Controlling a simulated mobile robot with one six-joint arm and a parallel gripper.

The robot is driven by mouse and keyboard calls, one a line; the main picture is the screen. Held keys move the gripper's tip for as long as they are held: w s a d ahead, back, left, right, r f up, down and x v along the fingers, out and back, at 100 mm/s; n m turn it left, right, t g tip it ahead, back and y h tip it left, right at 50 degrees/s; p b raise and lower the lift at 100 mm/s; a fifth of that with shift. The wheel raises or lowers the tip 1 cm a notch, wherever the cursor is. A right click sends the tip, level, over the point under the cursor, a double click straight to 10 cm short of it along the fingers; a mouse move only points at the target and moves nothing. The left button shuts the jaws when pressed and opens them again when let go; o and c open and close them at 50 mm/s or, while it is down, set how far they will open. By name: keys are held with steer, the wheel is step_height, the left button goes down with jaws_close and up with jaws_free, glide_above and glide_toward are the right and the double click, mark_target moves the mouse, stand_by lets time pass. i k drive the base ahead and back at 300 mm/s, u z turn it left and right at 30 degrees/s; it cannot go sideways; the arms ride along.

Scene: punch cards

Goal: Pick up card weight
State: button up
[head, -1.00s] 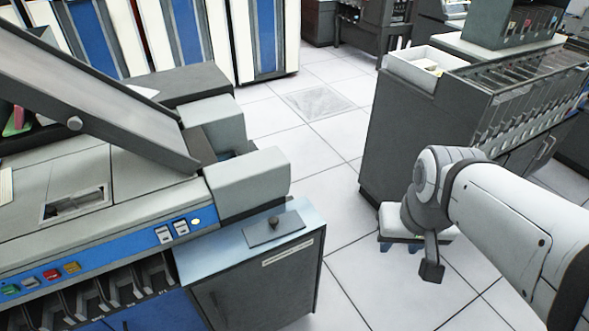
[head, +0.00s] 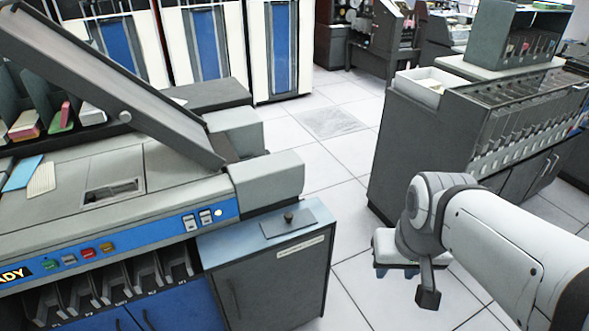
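The card weight looks to be the flat dark grey plate with a small round knob (head: 288,221). It lies flat on the pale blue top (head: 228,239) of a grey cabinet at the right end of the card machine. My gripper (head: 397,270) is to the right of the cabinet and apart from the weight, over the floor in the picture. It is small and partly hidden by my white arm, so its finger opening is unclear. I see nothing held in it.
The card machine (head: 130,220) with its sloped dark tray (head: 110,80) fills the left. Coloured card stacks (head: 60,117) stand in slots behind it. A grey sorter-like machine (head: 425,130) stands at the right. White tiled floor (head: 340,165) lies open between them.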

mark_target(290, 222)
steer(key=i, duration=0.85)
steer(key=z, duration=0.05)
